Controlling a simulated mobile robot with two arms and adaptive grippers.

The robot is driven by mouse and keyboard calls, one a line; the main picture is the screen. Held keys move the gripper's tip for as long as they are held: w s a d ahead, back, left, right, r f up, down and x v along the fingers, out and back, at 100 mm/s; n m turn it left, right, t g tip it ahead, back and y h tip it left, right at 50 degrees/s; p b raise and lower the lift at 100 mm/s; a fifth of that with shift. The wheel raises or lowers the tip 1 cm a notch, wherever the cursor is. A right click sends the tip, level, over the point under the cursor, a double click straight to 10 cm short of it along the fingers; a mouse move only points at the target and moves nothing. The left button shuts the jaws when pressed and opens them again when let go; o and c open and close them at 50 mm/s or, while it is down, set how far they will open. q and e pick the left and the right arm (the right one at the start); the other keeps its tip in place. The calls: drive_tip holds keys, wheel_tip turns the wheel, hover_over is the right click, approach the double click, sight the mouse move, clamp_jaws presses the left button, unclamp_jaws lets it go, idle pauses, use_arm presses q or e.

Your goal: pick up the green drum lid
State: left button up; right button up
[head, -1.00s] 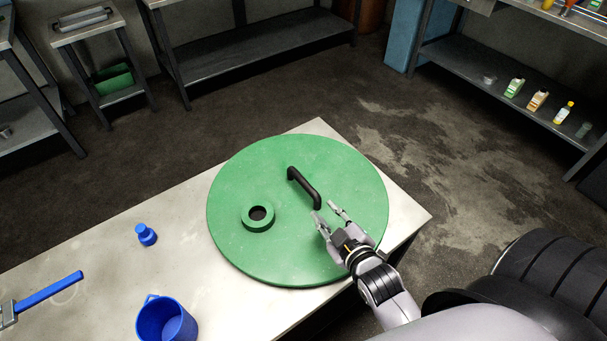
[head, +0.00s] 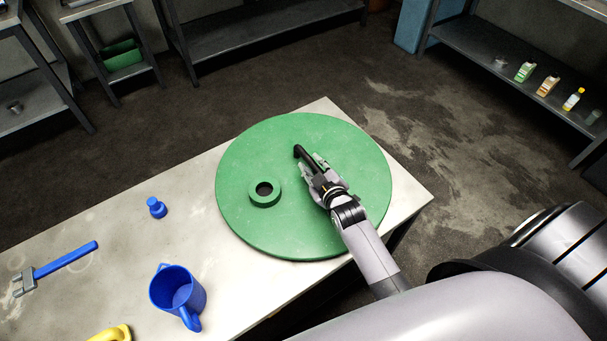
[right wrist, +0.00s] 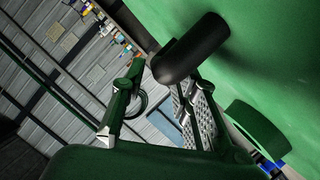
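The round green drum lid (head: 285,228) lies flat on the pale table, with a raised green ring around a dark hole left of its middle. Its black bar handle (head: 299,152) is partly hidden by my right gripper (head: 311,165). That gripper is over the lid at the handle, with its fingers apart and the handle near their tips. In the right wrist view, the black handle (right wrist: 190,50) crosses close to the fingertips, and the green lid surface (right wrist: 275,70) fills the right side. I cannot tell whether the fingers touch the handle. My left gripper is not in view.
On the table's left part are a blue bottle (head: 157,208), a blue jug (head: 178,290), a blue-handled tool (head: 65,260) and a yellow item (head: 112,334). A shelf with small bottles (head: 547,86) stands at the right. The lid reaches close to the table's right edge.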

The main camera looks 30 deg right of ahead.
sight(310, 162)
drive_tip(key=shift+x, duration=1.8)
drive_tip(key=shift+c, duration=0.2)
clamp_jaws()
drive_tip(key=shift+w+r, duration=0.1)
drive_tip(key=shift+r, duration=0.1)
